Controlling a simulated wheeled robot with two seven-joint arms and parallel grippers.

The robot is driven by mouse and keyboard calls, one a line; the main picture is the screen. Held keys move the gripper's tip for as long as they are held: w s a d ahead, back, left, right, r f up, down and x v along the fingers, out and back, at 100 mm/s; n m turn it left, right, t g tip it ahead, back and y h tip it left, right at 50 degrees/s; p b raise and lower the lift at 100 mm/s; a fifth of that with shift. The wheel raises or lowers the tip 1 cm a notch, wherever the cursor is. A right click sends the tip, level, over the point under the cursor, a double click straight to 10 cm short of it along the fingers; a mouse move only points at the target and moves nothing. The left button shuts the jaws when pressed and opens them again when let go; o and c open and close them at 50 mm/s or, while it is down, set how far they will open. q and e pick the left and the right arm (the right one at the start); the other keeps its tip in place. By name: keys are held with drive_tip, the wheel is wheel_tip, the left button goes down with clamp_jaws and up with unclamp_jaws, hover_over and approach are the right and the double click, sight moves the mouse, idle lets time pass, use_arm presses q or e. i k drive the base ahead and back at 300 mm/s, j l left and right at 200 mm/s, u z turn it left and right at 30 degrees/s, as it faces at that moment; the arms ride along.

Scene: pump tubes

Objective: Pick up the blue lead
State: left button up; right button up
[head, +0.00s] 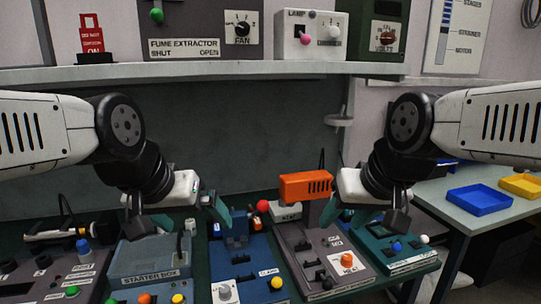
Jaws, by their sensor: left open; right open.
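I cannot make out a blue lead for certain. A small blue upright piece (82,247) stands on the grey panel at the far left, and a blue knob (397,247) sits on the teal unit at the right. My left gripper (176,215) is open and empty above the grey-blue starter box (150,264). My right gripper (364,213) is open and empty, above the right-hand units and just right of the orange block (305,186). The fingers hide parts of the bench behind them.
A shelf (240,71) with control boxes runs above. At right, a side table (450,205) carries a blue tray (479,200) and a yellow tray (521,185).

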sight(216, 225)
drive_tip(key=i+u, duration=0.15)
drive_tip(key=u, duration=0.2)
drive_tip(key=i+u, duration=0.15)
drive_tip(key=u, duration=0.2)
drive_tip(key=i+u, duration=0.15)
drive_tip(key=u, duration=0.2)
